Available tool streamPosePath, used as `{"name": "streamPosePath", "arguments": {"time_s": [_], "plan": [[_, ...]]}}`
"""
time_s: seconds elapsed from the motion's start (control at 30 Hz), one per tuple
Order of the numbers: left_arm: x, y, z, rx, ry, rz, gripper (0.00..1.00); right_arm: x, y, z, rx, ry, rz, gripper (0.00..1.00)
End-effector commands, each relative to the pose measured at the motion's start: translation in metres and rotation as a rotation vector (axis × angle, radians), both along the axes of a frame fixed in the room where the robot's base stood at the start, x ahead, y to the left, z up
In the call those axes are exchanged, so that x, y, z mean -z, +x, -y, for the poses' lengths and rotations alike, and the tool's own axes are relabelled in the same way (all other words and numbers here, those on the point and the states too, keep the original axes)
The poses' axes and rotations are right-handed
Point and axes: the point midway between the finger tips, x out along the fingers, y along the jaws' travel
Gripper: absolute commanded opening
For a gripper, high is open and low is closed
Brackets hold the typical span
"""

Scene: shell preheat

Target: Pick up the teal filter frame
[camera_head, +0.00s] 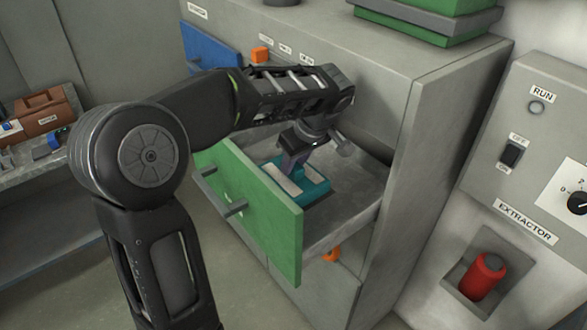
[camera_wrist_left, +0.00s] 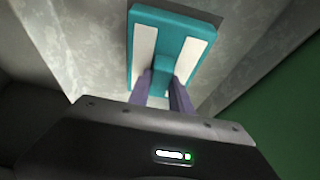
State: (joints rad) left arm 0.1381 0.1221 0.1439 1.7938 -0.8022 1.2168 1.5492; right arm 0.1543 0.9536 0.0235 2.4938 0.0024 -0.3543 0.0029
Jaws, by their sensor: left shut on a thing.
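The teal filter frame (camera_head: 316,191) lies in the open green-fronted drawer (camera_head: 262,222), near the drawer's front. It has two pale panels and a teal bar between them. In the left wrist view the frame (camera_wrist_left: 177,18) fills the top middle, against the drawer's grey metal floor. My left gripper (camera_head: 294,168) reaches down into the drawer from above. Its two fingers (camera_wrist_left: 163,88) are shut on the frame's middle bar. I cannot tell whether the frame is clear of the drawer floor. My right gripper is not in view.
The grey cabinet (camera_head: 385,110) holds the drawer, with a blue drawer front (camera_head: 212,52) farther left. Green trays (camera_head: 430,20) sit on its top. At right, a panel carries a switch (camera_head: 511,152) and a red extractor handle (camera_head: 484,277). A workbench (camera_head: 35,150) stands at left.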

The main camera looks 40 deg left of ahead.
Motion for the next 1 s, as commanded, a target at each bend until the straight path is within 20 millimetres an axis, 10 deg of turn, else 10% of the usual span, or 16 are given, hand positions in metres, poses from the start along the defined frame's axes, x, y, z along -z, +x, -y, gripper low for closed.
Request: {"name": "streamPosePath", "arguments": {"time_s": [0.53,1.0], "plan": [[-0.093,0.000,0.000,0.002,0.000,0.003,0.00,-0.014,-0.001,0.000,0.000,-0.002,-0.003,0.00],[-0.099,0.000,0.000,0.001,0.000,0.002,0.00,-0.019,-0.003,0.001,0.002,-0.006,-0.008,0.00]]}}
